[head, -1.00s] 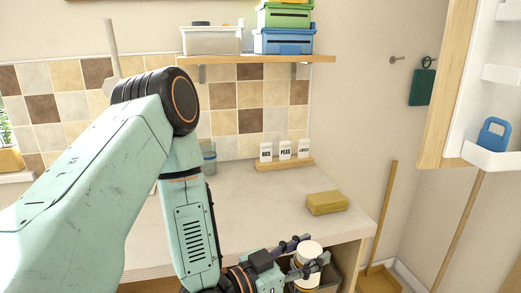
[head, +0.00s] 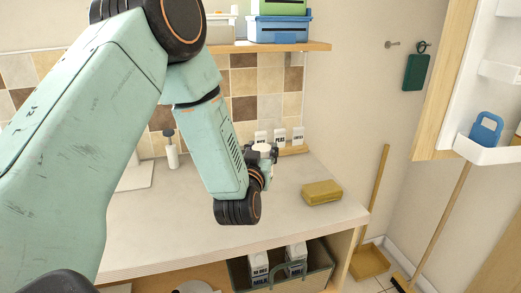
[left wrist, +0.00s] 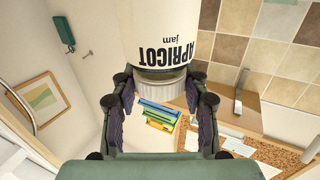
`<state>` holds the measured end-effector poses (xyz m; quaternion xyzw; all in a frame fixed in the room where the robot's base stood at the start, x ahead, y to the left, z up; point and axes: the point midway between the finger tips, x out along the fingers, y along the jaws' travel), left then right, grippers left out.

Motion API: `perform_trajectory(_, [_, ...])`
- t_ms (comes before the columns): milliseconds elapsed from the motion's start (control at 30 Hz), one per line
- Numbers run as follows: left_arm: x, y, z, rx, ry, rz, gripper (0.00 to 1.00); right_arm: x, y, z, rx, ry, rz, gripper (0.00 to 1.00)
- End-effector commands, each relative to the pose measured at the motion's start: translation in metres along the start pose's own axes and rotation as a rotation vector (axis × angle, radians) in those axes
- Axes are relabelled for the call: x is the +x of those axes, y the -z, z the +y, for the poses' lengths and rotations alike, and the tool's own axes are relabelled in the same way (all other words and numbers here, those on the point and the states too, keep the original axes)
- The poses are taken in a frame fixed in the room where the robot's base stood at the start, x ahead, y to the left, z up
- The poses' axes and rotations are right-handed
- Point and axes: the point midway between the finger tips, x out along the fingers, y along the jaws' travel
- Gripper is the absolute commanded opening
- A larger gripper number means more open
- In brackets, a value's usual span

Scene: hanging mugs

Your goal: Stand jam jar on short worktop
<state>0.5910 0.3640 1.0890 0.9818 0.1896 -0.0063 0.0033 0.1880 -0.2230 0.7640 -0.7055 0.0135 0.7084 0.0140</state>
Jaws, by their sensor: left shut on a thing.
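The jam jar (left wrist: 165,35), white with black "APRICOT jam" lettering, is between the fingers of my left gripper (left wrist: 160,85) in the left wrist view. Its lettering is upside down there, and the jar runs off the top edge. In the head view my left gripper (head: 262,155) is shut on the jar, in front of the back wall and over the pale worktop (head: 300,222). My forearm hides much of it there. I cannot tell whether the jar touches the worktop. My right gripper is not in view.
A yellow sponge (head: 322,193) lies near the worktop's right end. White labelled boxes (head: 280,137) stand along the back, and a soap dispenser (head: 171,150) stands further left. A crate with cartons (head: 310,282) sits below the worktop. The front of the worktop has free room.

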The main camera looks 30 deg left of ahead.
Motion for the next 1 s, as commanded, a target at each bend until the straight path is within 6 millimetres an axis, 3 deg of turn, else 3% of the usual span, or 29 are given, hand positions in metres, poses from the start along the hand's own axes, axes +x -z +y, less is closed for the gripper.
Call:
perform_trajectory(367, [-0.001,-0.002,-0.002,-0.003,0.003,0.005,0.00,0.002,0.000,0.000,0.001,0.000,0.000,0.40])
perform_trajectory(1000, [-0.001,-0.053,-0.001,-0.002,0.002,0.005,0.00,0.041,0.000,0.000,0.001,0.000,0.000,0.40])
